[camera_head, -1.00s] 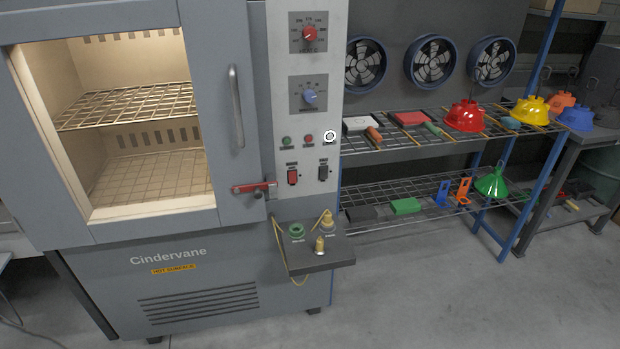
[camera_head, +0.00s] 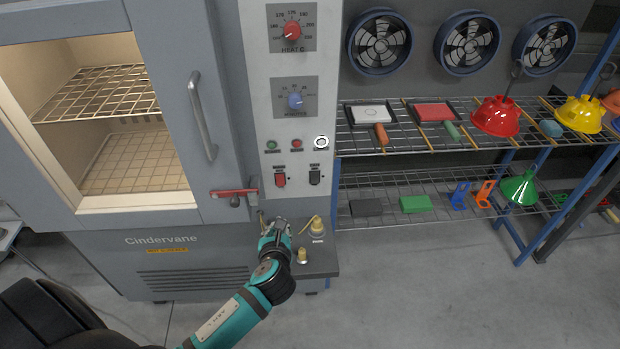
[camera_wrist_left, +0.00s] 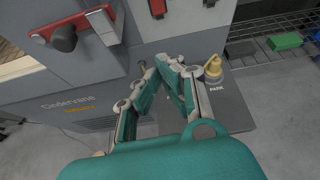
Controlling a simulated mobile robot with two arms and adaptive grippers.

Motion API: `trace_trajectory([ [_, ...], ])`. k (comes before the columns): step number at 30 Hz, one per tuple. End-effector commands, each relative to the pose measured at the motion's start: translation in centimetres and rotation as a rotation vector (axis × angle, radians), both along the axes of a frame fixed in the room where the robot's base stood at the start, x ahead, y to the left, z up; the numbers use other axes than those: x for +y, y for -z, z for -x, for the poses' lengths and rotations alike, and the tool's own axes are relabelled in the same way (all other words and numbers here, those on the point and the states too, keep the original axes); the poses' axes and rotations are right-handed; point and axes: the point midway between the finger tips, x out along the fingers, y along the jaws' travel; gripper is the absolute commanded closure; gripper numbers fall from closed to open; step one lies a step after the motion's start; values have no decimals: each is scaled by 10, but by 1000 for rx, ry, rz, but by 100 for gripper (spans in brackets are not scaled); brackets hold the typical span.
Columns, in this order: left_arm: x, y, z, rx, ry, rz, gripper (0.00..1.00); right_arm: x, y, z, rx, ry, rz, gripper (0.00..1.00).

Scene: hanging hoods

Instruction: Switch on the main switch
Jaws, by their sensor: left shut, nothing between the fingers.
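The oven's control panel (camera_head: 252,75) carries two rocker switches low down, a red switch (camera_head: 280,179) on the left and a black switch (camera_head: 315,176) on the right. Their small labels are too blurred to read, so I cannot tell which one is the main switch. In the left wrist view the red switch (camera_wrist_left: 157,8) is cut by the top edge. My left gripper (camera_head: 277,226) is shut and empty, below the red switch and over the small shelf (camera_head: 318,262), apart from both switches. Its closed fingers (camera_wrist_left: 174,72) also show in the wrist view. My right gripper is not in view.
A red door latch (camera_head: 234,192) juts out left of the gripper.

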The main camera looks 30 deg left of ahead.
Motion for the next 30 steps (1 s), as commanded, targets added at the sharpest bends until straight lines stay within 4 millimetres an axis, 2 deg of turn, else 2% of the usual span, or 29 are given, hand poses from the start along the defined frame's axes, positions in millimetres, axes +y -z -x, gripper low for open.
trace_trajectory([
  [1, 1, -13, -1, -3, 7, -33, 100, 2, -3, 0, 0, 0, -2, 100],
  [4, 3, -25, -1, -2, 15, -71, 100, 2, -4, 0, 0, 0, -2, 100],
  [17, 5, -24, -5, -3, 17, -78, 100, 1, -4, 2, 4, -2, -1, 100],
  [23, 19, -14, -27, -3, 15, -78, 100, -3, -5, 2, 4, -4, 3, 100],
  [30, 44, 8, -68, -3, 15, -75, 100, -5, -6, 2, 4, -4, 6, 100],
])
